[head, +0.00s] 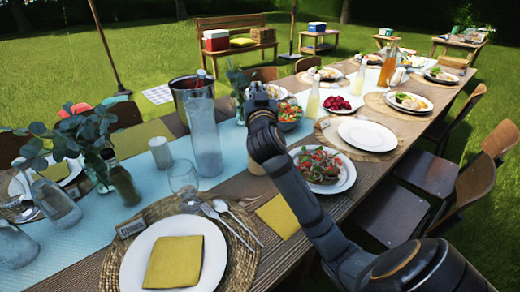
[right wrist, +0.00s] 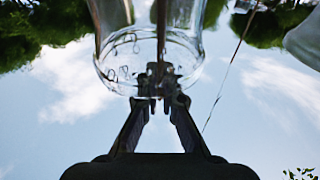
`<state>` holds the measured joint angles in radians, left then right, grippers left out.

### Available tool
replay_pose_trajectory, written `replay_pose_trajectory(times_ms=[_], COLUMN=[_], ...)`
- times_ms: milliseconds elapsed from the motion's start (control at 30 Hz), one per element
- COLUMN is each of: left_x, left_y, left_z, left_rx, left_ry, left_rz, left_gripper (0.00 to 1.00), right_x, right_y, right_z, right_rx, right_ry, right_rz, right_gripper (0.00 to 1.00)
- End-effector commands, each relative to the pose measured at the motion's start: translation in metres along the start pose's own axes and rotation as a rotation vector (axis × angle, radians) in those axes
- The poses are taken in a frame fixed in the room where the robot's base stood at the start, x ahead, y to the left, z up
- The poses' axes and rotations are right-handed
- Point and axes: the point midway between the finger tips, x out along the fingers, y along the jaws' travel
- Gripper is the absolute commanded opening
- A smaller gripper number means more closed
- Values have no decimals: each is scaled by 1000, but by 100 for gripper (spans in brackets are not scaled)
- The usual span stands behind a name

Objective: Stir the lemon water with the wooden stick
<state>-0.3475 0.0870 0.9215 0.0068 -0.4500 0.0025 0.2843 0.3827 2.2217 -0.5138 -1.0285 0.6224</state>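My right gripper (head: 258,92) is in the middle of the table in the head view, beside the tall clear bottle (head: 205,140). In the right wrist view its fingers (right wrist: 162,103) come together on a thin brown upright piece, which looks like the wooden stick (right wrist: 161,35). The stick lines up with a clear glass vessel (right wrist: 115,60); I cannot tell whether it is inside or in front of it. Which vessel holds the lemon water is unclear. A pale yellowish bottle (head: 313,100) stands right of the gripper. My left gripper is not in view.
A metal bucket (head: 190,88) stands left of the gripper. A salad plate (head: 322,170) lies close to my right forearm, and a wine glass (head: 184,180) stands in front. Plates, bottles and leafy vases crowd the table; little free room shows.

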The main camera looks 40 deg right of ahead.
Motion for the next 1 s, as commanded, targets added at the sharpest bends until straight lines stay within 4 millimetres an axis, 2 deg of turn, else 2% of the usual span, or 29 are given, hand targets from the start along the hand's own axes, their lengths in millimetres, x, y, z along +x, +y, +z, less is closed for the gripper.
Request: replay_pose_trajectory(times_ms=[167,200,400,733,1000], left_x=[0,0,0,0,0], left_y=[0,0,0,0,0], left_z=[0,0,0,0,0], left_rx=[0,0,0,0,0], left_ry=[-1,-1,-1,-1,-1], left_rz=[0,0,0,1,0], left_gripper=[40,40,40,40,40], right_x=[0,0,0,-5,-56], right_y=[0,0,0,0,0], right_z=[0,0,0,1,1], right_rx=[0,0,0,0,7], right_ry=[0,0,0,-1,-4], right_rz=[0,0,0,-1,-1], right_gripper=[0,8,32,32,32])
